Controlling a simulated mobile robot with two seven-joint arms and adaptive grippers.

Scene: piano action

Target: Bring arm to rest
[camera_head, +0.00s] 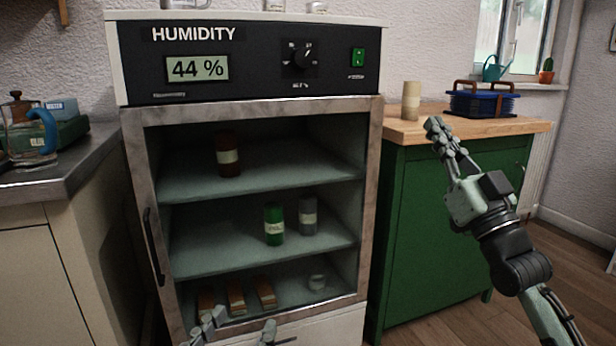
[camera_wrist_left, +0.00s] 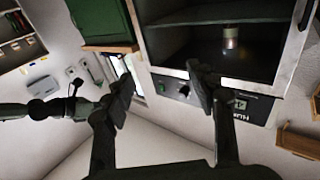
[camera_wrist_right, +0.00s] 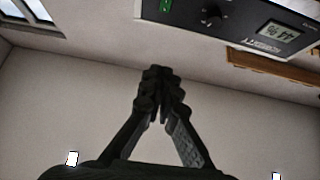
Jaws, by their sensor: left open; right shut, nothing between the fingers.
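My right arm reaches up in front of the green cabinet in the head view, with its gripper (camera_head: 437,128) shut and empty, pointing up beside the humidity cabinet (camera_head: 374,200). In the right wrist view the right gripper (camera_wrist_right: 160,80) has its fingertips together with nothing between them. My left gripper (camera_head: 238,328) shows only at its fingertips at the bottom of the head view, in front of the cabinet's lower part. In the left wrist view the left gripper (camera_wrist_left: 165,80) has its fingers wide apart and empty. The rest of the left arm is hidden in the head view.
The humidity cabinet's shelves hold a dark red jar (camera_head: 228,155), a green can (camera_head: 274,224), a grey can (camera_head: 308,216) and several brown blocks. A grey counter (camera_head: 60,177) stands left.

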